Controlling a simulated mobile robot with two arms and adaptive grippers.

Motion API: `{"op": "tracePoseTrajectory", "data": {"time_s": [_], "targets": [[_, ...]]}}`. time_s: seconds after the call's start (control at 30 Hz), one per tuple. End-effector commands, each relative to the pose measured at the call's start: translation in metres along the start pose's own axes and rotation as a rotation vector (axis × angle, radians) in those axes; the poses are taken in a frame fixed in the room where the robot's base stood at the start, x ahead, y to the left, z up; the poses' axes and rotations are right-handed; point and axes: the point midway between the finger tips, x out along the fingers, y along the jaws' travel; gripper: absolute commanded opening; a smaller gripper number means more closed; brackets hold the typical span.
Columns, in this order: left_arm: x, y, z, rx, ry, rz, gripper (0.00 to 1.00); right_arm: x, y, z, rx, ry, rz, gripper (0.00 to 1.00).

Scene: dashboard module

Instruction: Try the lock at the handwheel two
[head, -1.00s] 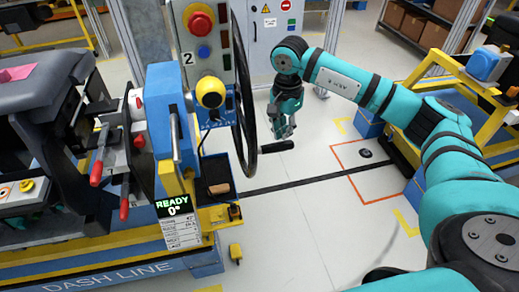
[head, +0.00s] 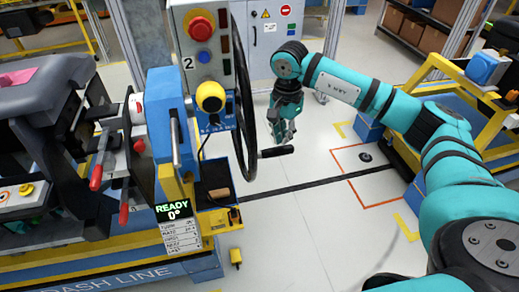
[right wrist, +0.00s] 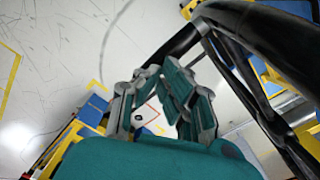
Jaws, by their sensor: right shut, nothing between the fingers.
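The black handwheel (head: 245,95) stands nearly edge-on beside the station panel marked 2 (head: 203,58) in the head view. Its black crank handle (head: 277,151) sticks out to the right at the bottom. A round yellow knob (head: 210,97) sits on a blue housing left of the wheel; I cannot tell if it is the lock. My right gripper (head: 284,137) is shut and empty, pointing down just right of the rim and above the crank handle. My left gripper is out of view.
A screen (head: 173,210) reads READY 0°. A red button (head: 201,27) tops the panel. The dash line station (head: 110,250) fills the left. The floor right of the wheel is open, with an orange-outlined square (head: 370,205). A yellow-framed cart (head: 455,80) stands farther right.

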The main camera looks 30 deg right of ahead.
Motion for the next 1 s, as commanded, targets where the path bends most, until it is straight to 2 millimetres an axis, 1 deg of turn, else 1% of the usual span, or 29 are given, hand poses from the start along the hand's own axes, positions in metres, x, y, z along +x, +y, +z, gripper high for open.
{"op": "tracePoseTrajectory", "data": {"time_s": [0.37, 1.0], "targets": [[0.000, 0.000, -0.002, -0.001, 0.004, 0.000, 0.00, 0.001, 0.000, 0.000, 0.000, 0.000, 0.000, 0.00], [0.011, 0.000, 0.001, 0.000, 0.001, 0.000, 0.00, 0.013, 0.000, 0.000, 0.000, 0.000, 0.001, 0.00]]}}
